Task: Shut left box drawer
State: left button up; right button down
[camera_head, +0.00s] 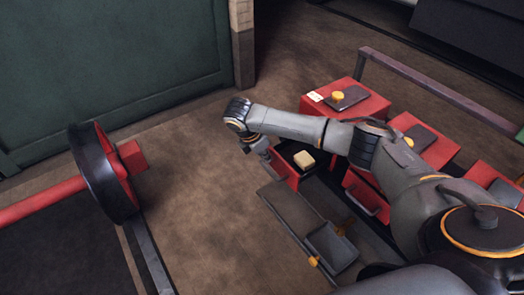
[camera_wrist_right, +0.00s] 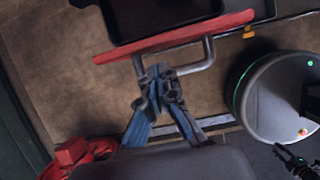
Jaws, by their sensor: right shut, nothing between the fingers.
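The left red box (camera_head: 362,106) stands at the far end of a row of red boxes. Its drawer (camera_head: 284,176) is pulled out, with a dark inside and a cream block (camera_head: 303,160) in it. In the right wrist view the drawer's red front (camera_wrist_right: 175,37) crosses the top, with a grey bar handle (camera_wrist_right: 196,69) on it. My right gripper (camera_head: 262,152) is at the drawer's front. In the wrist view its blue fingers (camera_wrist_right: 158,84) are shut and empty by the left end of the handle; whether they touch it I cannot tell.
More red boxes (camera_head: 436,151) stand to the right, partly behind my right arm. A grey open tray (camera_head: 332,247) lies in front of them. A purple-grey rail (camera_head: 440,90) runs behind. A red axle with a dark wheel (camera_head: 92,170) stands at left. Bare floor lies between.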

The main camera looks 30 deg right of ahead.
aim_at(275, 168)
jog(key=shift+x, duration=2.05)
jog(key=shift+d, duration=0.2)
jog(key=d, duration=0.3)
jog(key=d+p, duration=0.1)
jog(key=d, duration=0.3)
jog(key=w+d+p, duration=0.1)
jog(key=d, duration=0.3)
